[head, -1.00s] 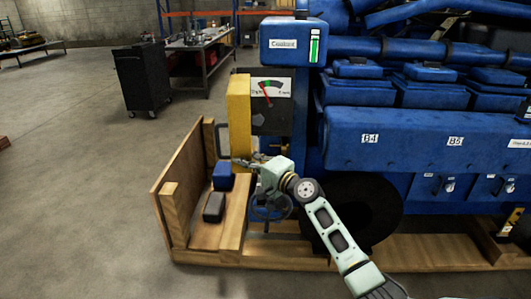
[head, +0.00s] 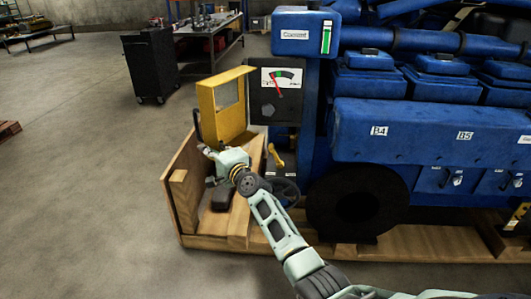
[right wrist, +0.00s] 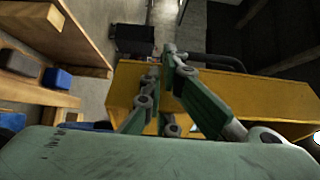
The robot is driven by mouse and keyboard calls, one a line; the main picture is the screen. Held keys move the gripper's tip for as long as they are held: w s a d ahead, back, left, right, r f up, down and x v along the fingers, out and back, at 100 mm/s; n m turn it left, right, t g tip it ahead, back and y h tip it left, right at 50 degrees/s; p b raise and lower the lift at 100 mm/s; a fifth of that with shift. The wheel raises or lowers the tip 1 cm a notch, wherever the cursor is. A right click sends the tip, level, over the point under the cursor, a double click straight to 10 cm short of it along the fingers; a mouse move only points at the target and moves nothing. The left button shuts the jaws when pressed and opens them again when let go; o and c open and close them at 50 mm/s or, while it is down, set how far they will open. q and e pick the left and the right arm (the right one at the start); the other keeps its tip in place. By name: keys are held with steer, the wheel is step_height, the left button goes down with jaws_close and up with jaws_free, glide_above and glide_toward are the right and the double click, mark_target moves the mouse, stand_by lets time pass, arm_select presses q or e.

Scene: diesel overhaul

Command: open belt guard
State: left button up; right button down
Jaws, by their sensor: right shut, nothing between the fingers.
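The belt guard is a yellow box-shaped cover (head: 209,112) with a window, at the left end of the blue engine. In the head view it stands out to the left from the gauge panel, its broad face showing. My right gripper (head: 207,150) is just below its lower left edge. In the right wrist view the guard's yellow side (right wrist: 270,98) lies behind my right gripper's fingers (right wrist: 167,62), which are closed with nothing between them. I cannot tell whether they touch the guard. My left gripper is out of view.
A wooden crate (head: 180,205) surrounds the engine's left end. A dark block (head: 221,199) sits in it; a blue block (right wrist: 57,79) shows in the right wrist view. A yellow lever (head: 275,156) and handwheel are right of my gripper. Open floor lies left.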

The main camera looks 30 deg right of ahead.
steer(key=shift+w+a+b, duration=0.3)
steer(key=shift+w+a, duration=0.2)
steer(key=shift+w, duration=0.25)
steer(key=shift+s+f, duration=0.1)
